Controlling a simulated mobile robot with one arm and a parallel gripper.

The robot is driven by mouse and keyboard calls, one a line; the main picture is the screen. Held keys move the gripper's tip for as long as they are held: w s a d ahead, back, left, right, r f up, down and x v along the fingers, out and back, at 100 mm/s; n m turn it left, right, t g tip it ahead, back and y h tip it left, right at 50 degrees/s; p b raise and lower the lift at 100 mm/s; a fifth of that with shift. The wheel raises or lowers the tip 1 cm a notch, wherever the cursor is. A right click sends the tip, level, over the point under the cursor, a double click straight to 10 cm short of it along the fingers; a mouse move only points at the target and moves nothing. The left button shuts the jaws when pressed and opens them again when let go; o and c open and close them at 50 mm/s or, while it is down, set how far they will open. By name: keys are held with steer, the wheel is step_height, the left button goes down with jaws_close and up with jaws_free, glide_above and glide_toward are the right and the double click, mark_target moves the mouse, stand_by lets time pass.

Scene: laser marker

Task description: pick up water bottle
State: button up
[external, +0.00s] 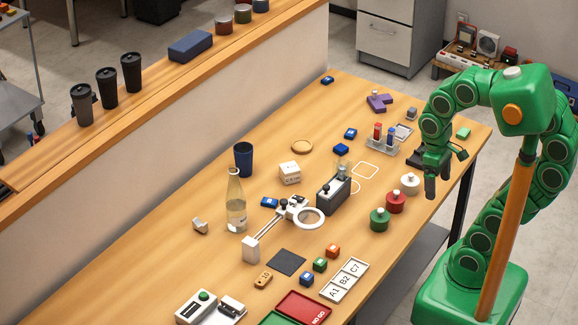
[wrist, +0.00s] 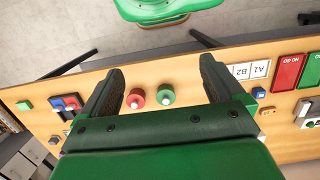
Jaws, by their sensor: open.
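The water bottle (external: 236,205) is a clear, pale glass bottle with a narrow neck. It stands upright on the wooden table (external: 150,270), left of the middle in the external view. I do not see it in the wrist view. My gripper (external: 437,187) is raised near the table's right edge, well to the right of the bottle and apart from it. In the wrist view my gripper (wrist: 160,78) has its two dark fingers wide apart, with nothing held between them.
A dark blue cup (external: 243,159) stands close behind the bottle. A ring magnifier (external: 309,217) and a grey box device (external: 333,195) lie between bottle and gripper. Red (external: 396,201) and green (external: 379,219) round containers stand near the right edge. A raised ledge (external: 150,90) runs along the back.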

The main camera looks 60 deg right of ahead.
steer(key=w+a+r+m+y, duration=0.1)
steer(key=w+a+m+y, duration=0.4)
steer(key=w, duration=0.7)
steer(key=w+a+r+m+y, duration=0.25)
steer(key=w+a, duration=0.35)
steer(key=w, duration=0.6)
steer(key=w+a+r+m+y, duration=0.1)
steer(key=w+a+m+y, duration=0.35)
steer(key=w, duration=0.85)
steer(key=w+f+m+t+y, duration=0.3)
steer(key=w+m, duration=0.4)
steer(key=w, duration=0.9)
steer(key=h, duration=0.1)
glide_toward(230, 219)
steer(key=shift+d+r, duration=0.25)
steer(key=shift+r, duration=0.1)
steer(key=shift+a+f, duration=0.15)
steer(key=shift+f, duration=0.05)
steer(key=shift+f+x, duration=0.2)
steer(key=shift+x, duration=1.65)
steer(key=shift+f+x, duration=0.2)
steer(key=shift+x, duration=1.65)
steer(key=shift+h, duration=0.3)
steer(key=c, duration=1.5)
steer(key=shift+r, duration=0.15)
